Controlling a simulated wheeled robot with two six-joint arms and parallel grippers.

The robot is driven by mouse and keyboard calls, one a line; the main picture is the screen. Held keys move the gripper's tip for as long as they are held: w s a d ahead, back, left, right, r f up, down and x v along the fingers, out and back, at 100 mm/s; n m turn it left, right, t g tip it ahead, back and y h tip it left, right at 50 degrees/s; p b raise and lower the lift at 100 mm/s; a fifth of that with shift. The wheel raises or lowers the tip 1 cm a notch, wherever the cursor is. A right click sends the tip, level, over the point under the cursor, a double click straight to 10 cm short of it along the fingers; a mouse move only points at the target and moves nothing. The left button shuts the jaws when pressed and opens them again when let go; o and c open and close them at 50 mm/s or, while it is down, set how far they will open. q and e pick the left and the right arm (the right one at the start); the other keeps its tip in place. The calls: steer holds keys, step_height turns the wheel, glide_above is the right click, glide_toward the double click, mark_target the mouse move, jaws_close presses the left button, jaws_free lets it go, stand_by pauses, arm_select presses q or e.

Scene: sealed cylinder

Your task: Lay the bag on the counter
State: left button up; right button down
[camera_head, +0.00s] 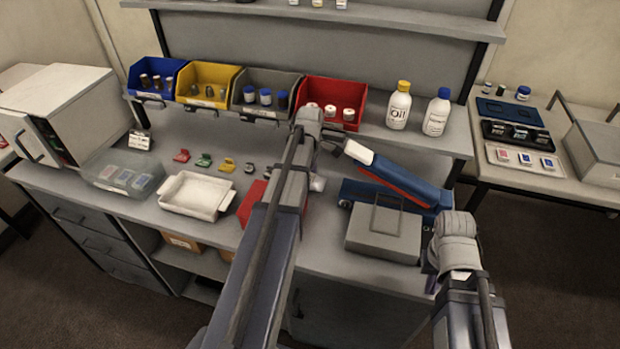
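No bag is plainly recognisable. A thin dark rectangular outline (376,213) stands at a grey block in front of the blue sealer; I cannot tell whether it is a clear bag or a handle. The sealer (350,188) has its blue, red-edged arm (400,182) tilted up, with a white end at upper left. My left gripper (330,146) is close to that white end; whether it touches is unclear. My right gripper (432,284) is mostly hidden behind its wrist, right of the grey block. The grey counter (325,252) runs beneath.
Coloured bins and two white bottles (399,108) stand on the shelf behind. Bare counter shows left of the grey block.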

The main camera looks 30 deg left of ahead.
arm_select(q)
steer(key=shift+o, duration=0.2)
step_height(320, 180, up, 12)
steer(key=p, duration=1.2)
steer(key=shift+r, duration=0.2)
arm_select(e)
step_height(320, 180, up, 12)
steer(key=shift+r, duration=0.2)
